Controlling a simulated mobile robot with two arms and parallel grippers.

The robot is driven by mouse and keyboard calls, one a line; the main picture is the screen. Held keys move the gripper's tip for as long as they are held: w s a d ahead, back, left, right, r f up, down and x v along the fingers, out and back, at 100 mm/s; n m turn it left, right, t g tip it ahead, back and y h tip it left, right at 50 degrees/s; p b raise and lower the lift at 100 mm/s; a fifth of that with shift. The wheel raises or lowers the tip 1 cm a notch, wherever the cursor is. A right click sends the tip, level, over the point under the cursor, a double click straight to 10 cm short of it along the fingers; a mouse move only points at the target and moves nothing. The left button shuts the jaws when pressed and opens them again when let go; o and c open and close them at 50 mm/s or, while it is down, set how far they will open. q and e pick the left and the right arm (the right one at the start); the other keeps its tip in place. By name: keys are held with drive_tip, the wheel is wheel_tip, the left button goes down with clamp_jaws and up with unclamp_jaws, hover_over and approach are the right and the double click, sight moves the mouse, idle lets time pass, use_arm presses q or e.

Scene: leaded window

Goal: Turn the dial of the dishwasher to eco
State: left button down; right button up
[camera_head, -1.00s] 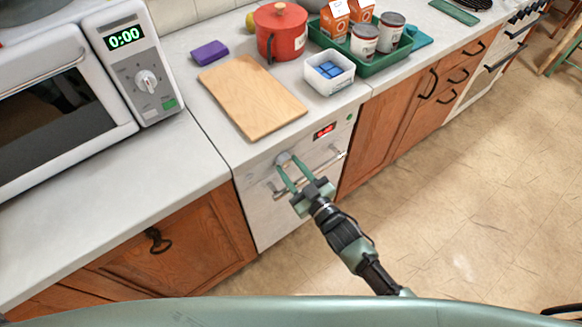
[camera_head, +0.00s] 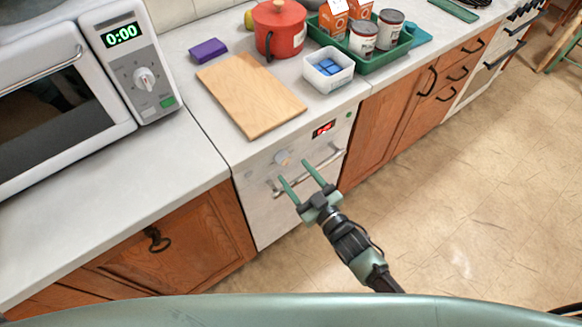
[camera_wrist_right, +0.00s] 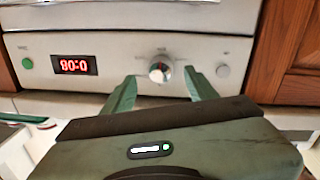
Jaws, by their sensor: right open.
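The dishwasher (camera_head: 262,212) is a white front under the counter, with a bar handle (camera_head: 318,168), a red display (camera_head: 324,129) and a round dial (camera_head: 282,158). The dial shows larger in the right wrist view (camera_wrist_right: 160,68), a silver knob with small marks around it that I cannot read. My right gripper (camera_head: 299,172) is open and empty, its two green fingers apart. In the head view its fingertips are short of the dial, near the handle; in the right wrist view the dial appears between and beyond the fingers (camera_wrist_right: 158,85). My left gripper is out of view.
A wooden board (camera_head: 250,97), a white tub with blue pieces (camera_head: 328,70), a red pot (camera_head: 280,30) and a green tray (camera_head: 362,66) sit on the counter above. A microwave (camera_head: 60,85) stands at left. The floor (camera_head: 460,180) at right is clear.

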drive_tip(key=v, duration=0.4)
drive_tip(key=shift+s+d, duration=0.1)
drive_tip(key=shift+s, duration=0.15)
drive_tip(key=s+d+f+m+g+h, duration=0.1)
drive_tip(key=s+d+f+g+h, duration=0.2)
drive_tip(key=f, duration=0.5)
drive_tip(key=s+d+f+m+h, duration=0.1)
drive_tip(key=s+d+f, duration=0.25)
drive_tip(key=f, duration=0.55)
drive_tip(key=s+d+f+m+g+h, duration=0.15)
drive_tip(key=d+f, duration=0.25)
drive_tip(key=f, duration=0.4)
drive_tip(key=s+d+f+m+g+h, duration=0.1)
drive_tip(key=s+f, duration=0.4)
drive_tip(key=s, duration=0.5)
drive_tip(key=s+d+f+m+g+h, duration=0.1)
drive_tip(key=s+d+f+g, duration=0.3)
drive_tip(key=s, duration=0.6)
drive_tip(key=s+d+f+m+g+h, duration=0.1)
drive_tip(key=s+d+f+g+h, duration=0.1)
drive_tip(key=s+f, duration=0.5)
drive_tip(key=s+d+g, duration=0.1)
drive_tip(key=s+g, duration=0.1)
drive_tip(key=s, duration=0.1)
drive_tip(key=shift+d, duration=0.25)
drive_tip(key=shift+r+g, duration=0.1)
drive_tip(key=shift+g, duration=0.15)
